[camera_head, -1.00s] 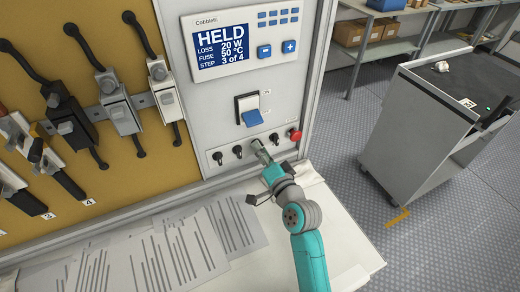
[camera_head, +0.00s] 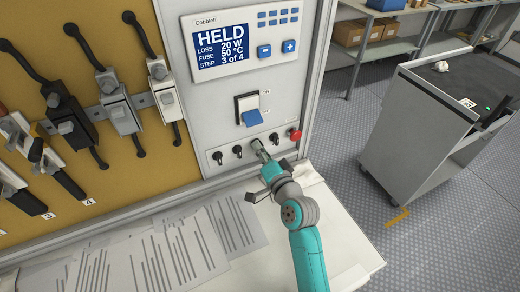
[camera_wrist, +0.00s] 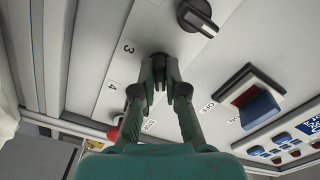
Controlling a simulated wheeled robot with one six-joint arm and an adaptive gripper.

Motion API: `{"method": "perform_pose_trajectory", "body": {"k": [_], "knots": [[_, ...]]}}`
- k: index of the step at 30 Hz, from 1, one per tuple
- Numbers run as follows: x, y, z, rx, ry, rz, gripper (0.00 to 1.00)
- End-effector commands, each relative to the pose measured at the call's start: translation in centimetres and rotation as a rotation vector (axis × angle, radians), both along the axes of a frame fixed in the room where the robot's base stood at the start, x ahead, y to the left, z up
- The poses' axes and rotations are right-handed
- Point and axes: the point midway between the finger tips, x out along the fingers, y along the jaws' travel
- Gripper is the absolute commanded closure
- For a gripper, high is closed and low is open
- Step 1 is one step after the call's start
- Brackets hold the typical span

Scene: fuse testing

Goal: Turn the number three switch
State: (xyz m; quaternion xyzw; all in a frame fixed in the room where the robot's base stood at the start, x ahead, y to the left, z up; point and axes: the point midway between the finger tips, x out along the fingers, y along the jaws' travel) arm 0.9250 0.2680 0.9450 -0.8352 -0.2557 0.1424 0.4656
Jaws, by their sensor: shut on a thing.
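A row of black rotary switches runs along the bottom of the grey test panel (camera_head: 205,130). My gripper (camera_head: 257,147) is at the third switch from the left. In the wrist view its fingers (camera_wrist: 160,72) are closed around that switch, beside the printed label "3" (camera_wrist: 128,47). The fingers hide most of the knob, so its pointing direction cannot be told. A neighbouring black knob (camera_wrist: 198,17) with a white mark shows at the top of the wrist view. The fourth switch (camera_head: 274,138) is just right of my gripper in the head view.
A red button (camera_head: 294,134) sits right of the switches. Above are a blue rocker switch (camera_head: 252,118) and a display (camera_head: 221,45) reading HELD, step 3 of 4. Papers (camera_head: 160,255) lie on the white bench below. A grey cart (camera_head: 410,140) stands at the right.

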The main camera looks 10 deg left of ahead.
Motion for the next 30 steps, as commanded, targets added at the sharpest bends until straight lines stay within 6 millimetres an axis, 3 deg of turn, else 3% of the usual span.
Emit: {"method": "perform_pose_trajectory", "body": {"k": [30], "knots": [[0.07,-0.03,-0.02,-0.675,-0.456,0.0,1.0]]}}
